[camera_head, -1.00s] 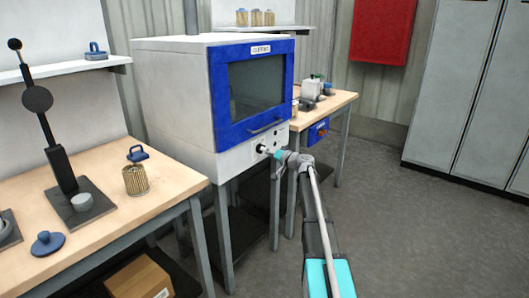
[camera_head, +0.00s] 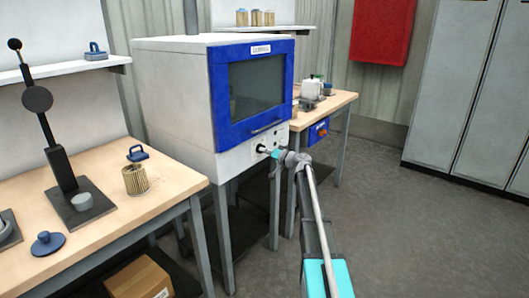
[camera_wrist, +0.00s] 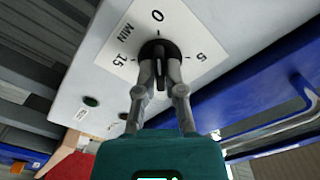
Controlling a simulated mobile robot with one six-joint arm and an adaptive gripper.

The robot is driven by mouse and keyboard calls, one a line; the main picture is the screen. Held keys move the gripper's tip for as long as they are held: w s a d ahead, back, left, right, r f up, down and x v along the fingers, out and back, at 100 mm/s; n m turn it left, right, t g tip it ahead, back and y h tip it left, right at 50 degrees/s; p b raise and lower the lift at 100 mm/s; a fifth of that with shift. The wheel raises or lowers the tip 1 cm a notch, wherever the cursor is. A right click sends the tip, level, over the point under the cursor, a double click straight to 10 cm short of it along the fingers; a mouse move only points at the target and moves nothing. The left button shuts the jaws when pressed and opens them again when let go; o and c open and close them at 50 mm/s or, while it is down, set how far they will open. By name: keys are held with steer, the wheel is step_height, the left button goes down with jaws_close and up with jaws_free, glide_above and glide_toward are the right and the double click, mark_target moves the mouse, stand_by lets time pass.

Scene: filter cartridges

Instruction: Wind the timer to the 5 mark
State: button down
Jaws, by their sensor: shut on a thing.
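The timer is a black knob (camera_wrist: 158,49) on a white dial plate (camera_wrist: 187,27) with the marks 0, 5 and 15 and the word MIN. In the wrist view the 0 is at the top, the 5 at the right and the 15 at the left. My gripper (camera_wrist: 160,72) is shut on the knob, one finger on each side. The lower part of the dial is hidden behind my gripper, and I cannot tell which mark the knob points to. In the head view my gripper (camera_head: 268,152) is at the oven's (camera_head: 170,90) lower front panel.
The oven's blue door (camera_head: 222,105) with its handle is closed above the panel. A workbench (camera_head: 105,220) with a filter cartridge (camera_head: 135,180) stands at left, another bench (camera_head: 338,100) behind right. The floor at right is clear.

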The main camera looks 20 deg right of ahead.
steer(key=shift+m, duration=0.4)
steer(key=m, duration=1.8)
steer(key=shift+r, duration=0.1)
steer(key=shift+m, duration=0.4)
steer(key=c, duration=0.7)
jaws_free()
steer(key=shift+c, duration=0.2)
steer(key=shift+s, duration=0.1)
